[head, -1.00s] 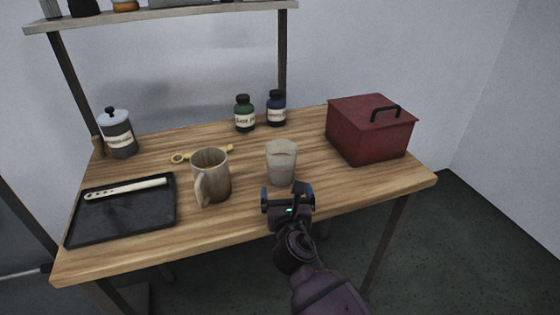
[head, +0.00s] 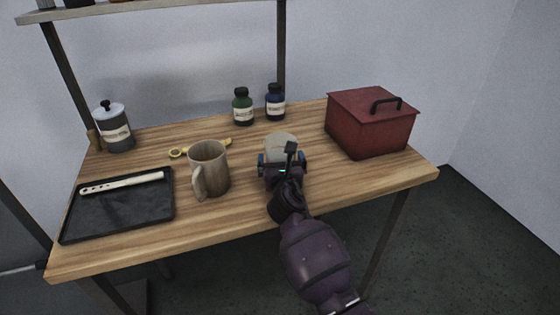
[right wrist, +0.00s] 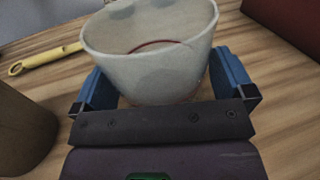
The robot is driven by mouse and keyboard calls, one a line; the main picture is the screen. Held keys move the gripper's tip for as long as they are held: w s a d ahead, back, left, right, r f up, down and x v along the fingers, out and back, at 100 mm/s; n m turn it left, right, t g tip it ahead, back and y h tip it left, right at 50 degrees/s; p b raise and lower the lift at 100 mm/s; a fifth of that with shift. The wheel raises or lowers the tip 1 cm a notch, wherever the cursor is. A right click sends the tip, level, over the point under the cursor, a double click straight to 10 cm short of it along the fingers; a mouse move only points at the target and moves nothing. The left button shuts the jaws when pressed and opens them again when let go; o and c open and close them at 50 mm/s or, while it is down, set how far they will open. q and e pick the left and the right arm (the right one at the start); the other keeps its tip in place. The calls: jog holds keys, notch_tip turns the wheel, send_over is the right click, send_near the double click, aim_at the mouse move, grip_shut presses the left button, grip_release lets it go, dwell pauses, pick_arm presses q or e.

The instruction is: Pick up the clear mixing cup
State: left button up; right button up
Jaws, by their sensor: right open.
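The clear mixing cup (head: 281,147) stands upright on the wooden table, a pale translucent cup with a wide rim. In the right wrist view the cup (right wrist: 150,55) fills the upper middle, and a reddish line shows on it. My right gripper (head: 282,160) is open, with one blue finger on each side of the cup. In the right wrist view the gripper (right wrist: 165,88) has its fingers around the cup's lower part; a small gap seems to show at the sides. The gripper hides the cup's lower front in the head view. My left gripper is not in view.
A beige mug (head: 209,168) stands close left of the cup. A black tray (head: 120,215) with a pale perforated strip lies at left. A red box (head: 368,125) is right.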

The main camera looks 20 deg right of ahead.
jog(key=shift+w, duration=0.25)
jog(key=shift+c, duration=0.2)
jog(key=c, duration=0.7)
jog(key=shift+c, duration=0.2)
jog(key=shift+r, duration=0.2)
